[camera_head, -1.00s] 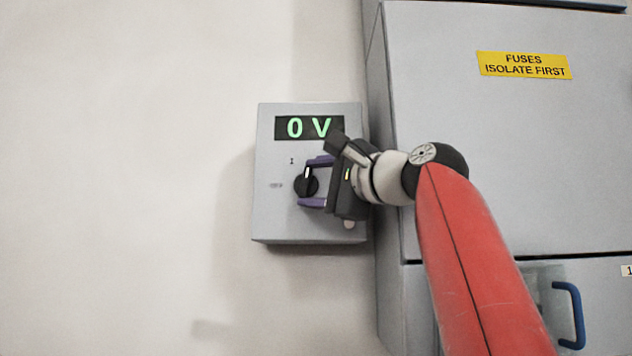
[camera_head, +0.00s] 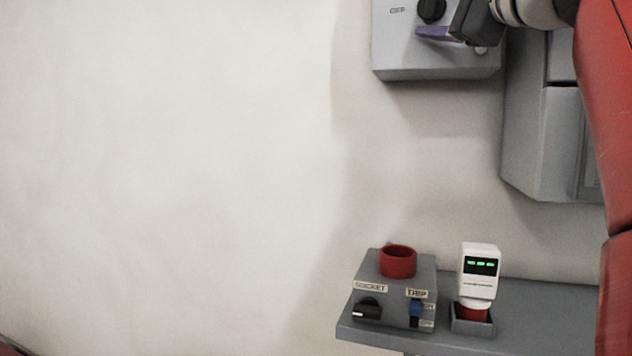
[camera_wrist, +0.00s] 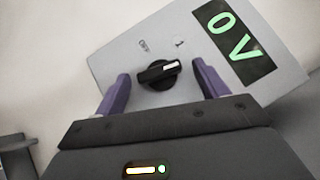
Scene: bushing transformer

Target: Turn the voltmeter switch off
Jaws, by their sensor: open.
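The voltmeter (camera_head: 435,62) is a grey wall box; its green 0 V display (camera_wrist: 234,35) shows in the wrist view. Its black switch knob (camera_wrist: 152,75) has a white mark at the right end there, on the side nearer the "I" label than the OFF label. In the head view, the knob (camera_head: 431,11) is at the top edge. My gripper (camera_wrist: 160,73) is open, with one purple finger on each side of the knob. A gap shows between each finger and the knob. The upper finger is outside the head view.
A grey shelf (camera_head: 540,318) below carries a socket box (camera_head: 366,283) with a red ring, a black knob and a blue trip switch. A white handheld device (camera_head: 479,270) stands in a holder. A grey cabinet (camera_head: 530,150) is right of the voltmeter. The wall at left is bare.

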